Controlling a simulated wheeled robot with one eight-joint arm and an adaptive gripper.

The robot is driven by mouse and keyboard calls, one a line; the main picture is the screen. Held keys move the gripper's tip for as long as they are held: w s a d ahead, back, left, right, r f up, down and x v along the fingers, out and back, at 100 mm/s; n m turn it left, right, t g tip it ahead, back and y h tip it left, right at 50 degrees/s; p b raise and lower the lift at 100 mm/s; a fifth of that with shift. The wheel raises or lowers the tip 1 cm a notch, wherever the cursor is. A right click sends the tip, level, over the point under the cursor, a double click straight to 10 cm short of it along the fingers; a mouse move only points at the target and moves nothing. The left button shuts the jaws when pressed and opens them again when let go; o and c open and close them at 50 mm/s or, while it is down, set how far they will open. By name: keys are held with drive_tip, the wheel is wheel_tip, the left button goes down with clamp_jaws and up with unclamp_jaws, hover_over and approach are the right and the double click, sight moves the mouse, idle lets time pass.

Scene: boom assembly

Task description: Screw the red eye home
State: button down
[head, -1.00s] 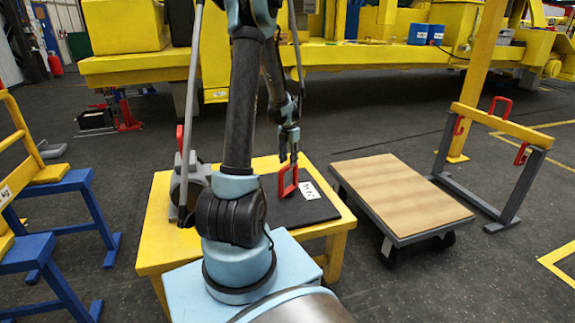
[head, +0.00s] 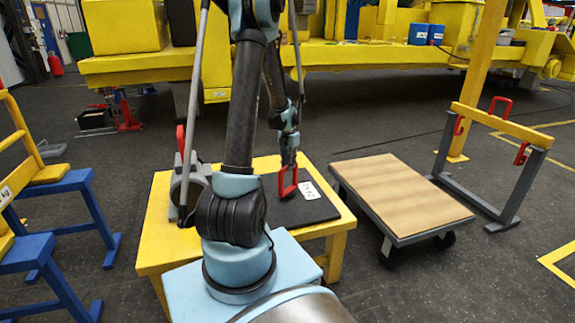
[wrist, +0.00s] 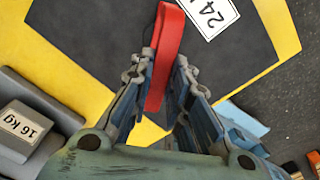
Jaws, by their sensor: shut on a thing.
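The red eye (head: 288,186) is a tall, narrow red loop standing over the dark plate (head: 318,211) on the yellow table. My gripper (head: 289,162) comes down from above and is shut on the top of the red eye. In the wrist view the red eye (wrist: 168,40) runs as a red bar between my two fingers (wrist: 165,68). The dark plate shows beneath it (wrist: 95,45). A white label reading 24 (wrist: 206,14) lies beside the eye. The foot of the eye is too small to tell how deep it sits.
A wood-topped trolley (head: 395,195) stands right of the yellow table (head: 160,243). A yellow-topped frame with red eyes (head: 505,124) stands farther right. Blue trestles (head: 65,190) stand at left.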

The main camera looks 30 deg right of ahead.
drive_tip(key=shift+m, duration=0.4)
